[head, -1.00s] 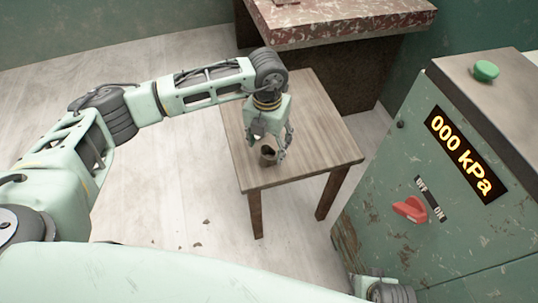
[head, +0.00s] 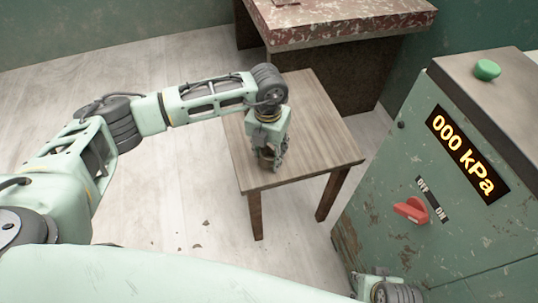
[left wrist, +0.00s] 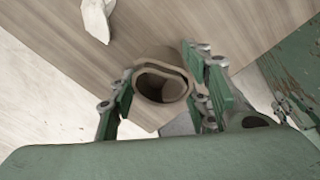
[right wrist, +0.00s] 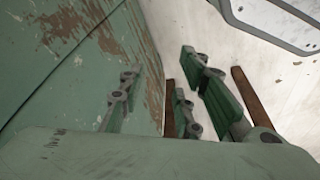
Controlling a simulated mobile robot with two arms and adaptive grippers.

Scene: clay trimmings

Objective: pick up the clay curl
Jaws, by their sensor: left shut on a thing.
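The clay curl (left wrist: 162,86) is a brown, hollow, tube-like piece with an oval open top. It stands upright at the near part of the small wooden table, and in the head view only a bit of it (head: 266,153) shows. My left gripper (head: 270,160) points down over it. In the left wrist view, my left gripper (left wrist: 165,96) has its fingers on either side of the curl and is shut on it. The curl's base is hidden. My right gripper (right wrist: 165,92) is open and empty beside the green cabinet.
The wooden table (head: 310,120) has bare room behind and right of the gripper. A green cabinet (head: 400,160) with a red switch and a 000 kPa display stands at right. A workbench (head: 330,25) is behind. A pale piece (left wrist: 97,18) shows in the left wrist view.

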